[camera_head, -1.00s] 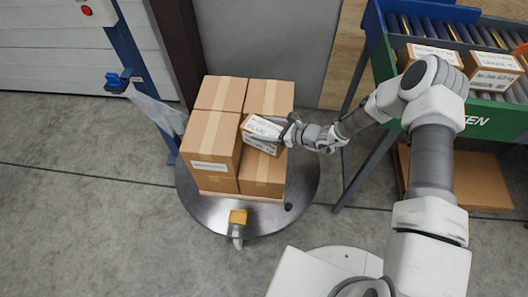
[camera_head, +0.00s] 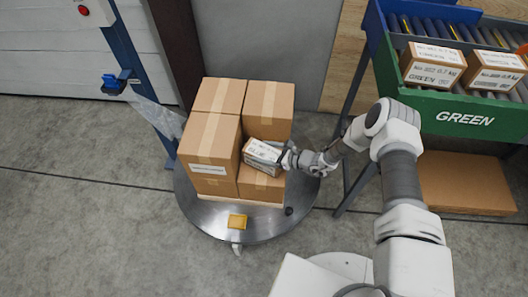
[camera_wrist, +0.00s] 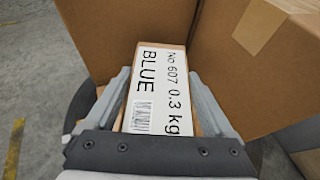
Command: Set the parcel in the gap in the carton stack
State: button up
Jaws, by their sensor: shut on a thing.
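The parcel (camera_head: 262,155) is a small carton with a white label reading BLUE, No 607, 0.3 kg. My gripper (camera_head: 287,160) is shut on it, and in the wrist view the fingers hold the parcel (camera_wrist: 158,85) from both sides. The carton stack (camera_head: 213,143) stands on a round steel turntable. Its front right corner is lower than the rest; this gap has a lower carton (camera_head: 262,185) as its floor. The parcel is over the gap, tilted in the head view. I cannot tell whether it touches the carton below.
A blue post with a plastic sheet stands behind left. At right, a green bin marked GREEN (camera_head: 465,118) holds rollers and two labelled parcels.

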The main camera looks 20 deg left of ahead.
jog(key=shift+f, duration=0.2)
jog(key=o, duration=1.4)
jog(key=shift+o, duration=0.2)
jog(key=shift+r, duration=0.1)
jog(key=shift+r, duration=0.15)
jog(key=p+v, duration=0.1)
jog(key=v, duration=1.1)
jog(key=shift+r, duration=0.15)
